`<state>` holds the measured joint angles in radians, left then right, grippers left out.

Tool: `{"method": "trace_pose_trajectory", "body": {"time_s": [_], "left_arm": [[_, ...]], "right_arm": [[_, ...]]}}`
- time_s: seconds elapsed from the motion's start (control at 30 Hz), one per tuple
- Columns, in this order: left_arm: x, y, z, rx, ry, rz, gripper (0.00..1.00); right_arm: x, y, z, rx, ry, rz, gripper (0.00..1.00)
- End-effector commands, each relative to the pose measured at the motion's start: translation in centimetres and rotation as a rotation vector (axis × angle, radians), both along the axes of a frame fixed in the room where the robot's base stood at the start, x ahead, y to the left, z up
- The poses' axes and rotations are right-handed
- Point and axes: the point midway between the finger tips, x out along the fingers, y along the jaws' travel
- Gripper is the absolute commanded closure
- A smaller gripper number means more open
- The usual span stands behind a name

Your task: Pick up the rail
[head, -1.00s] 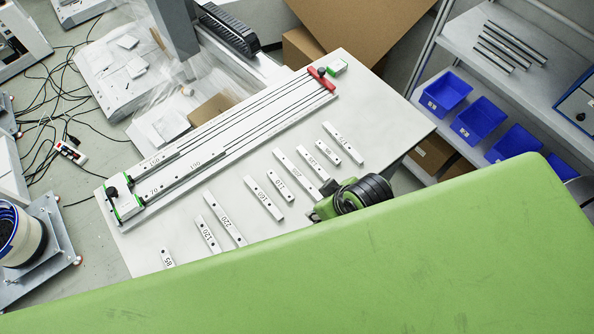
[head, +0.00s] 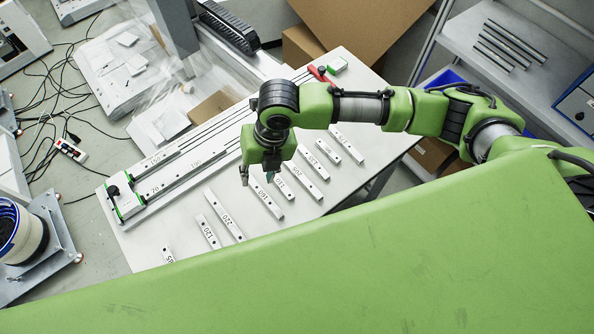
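Several short white rails with printed numbers lie in a slanted row on the white table (head: 140,250). Among them are the rail marked 160 (head: 266,204), the rail marked 220 (head: 225,216) and the rail marked 120 (head: 208,232). Which one is the task's rail cannot be told. My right gripper (head: 257,178) points down over the upper end of the 160 rail, its two fingers apart and nothing seen between them. Its height above the rail is hard to judge. My arm covers parts of the rails at the right. My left gripper is not in view.
A long slotted fixture (head: 190,172) with a green-edged end block (head: 123,197) and a red part (head: 318,73) runs along the table's back edge. A shelf with metal rods (head: 505,45) stands at right. Cardboard boxes (head: 355,30) stand behind the table.

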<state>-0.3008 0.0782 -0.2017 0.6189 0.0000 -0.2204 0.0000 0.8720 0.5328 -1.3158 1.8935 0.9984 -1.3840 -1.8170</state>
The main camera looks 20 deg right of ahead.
Motion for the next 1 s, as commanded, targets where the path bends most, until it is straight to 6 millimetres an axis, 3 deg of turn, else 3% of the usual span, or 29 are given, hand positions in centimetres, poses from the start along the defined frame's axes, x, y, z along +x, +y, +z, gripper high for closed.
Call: {"method": "trace_pose_trajectory", "body": {"time_s": [0.03,0.2,0.4,0.57,0.8,1.0], "left_arm": [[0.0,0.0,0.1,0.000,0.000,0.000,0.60],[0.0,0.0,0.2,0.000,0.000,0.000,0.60],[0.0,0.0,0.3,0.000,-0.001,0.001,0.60],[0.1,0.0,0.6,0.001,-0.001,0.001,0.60],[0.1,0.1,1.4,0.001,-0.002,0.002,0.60],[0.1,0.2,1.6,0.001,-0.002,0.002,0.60]], "right_arm": [[1.3,-2.0,0.5,-0.055,-0.021,0.079,0.67],[3.4,-7.3,1.4,-0.179,-0.023,0.297,0.67],[4.6,-10.7,2.4,-0.242,-0.009,0.415,0.67],[4.7,-11.3,1.1,-0.250,-0.002,0.435,0.67],[4.6,-11.3,-3.6,-0.251,-0.003,0.436,0.67],[4.7,-11.2,-5.8,-0.250,-0.006,0.435,0.67]]}}
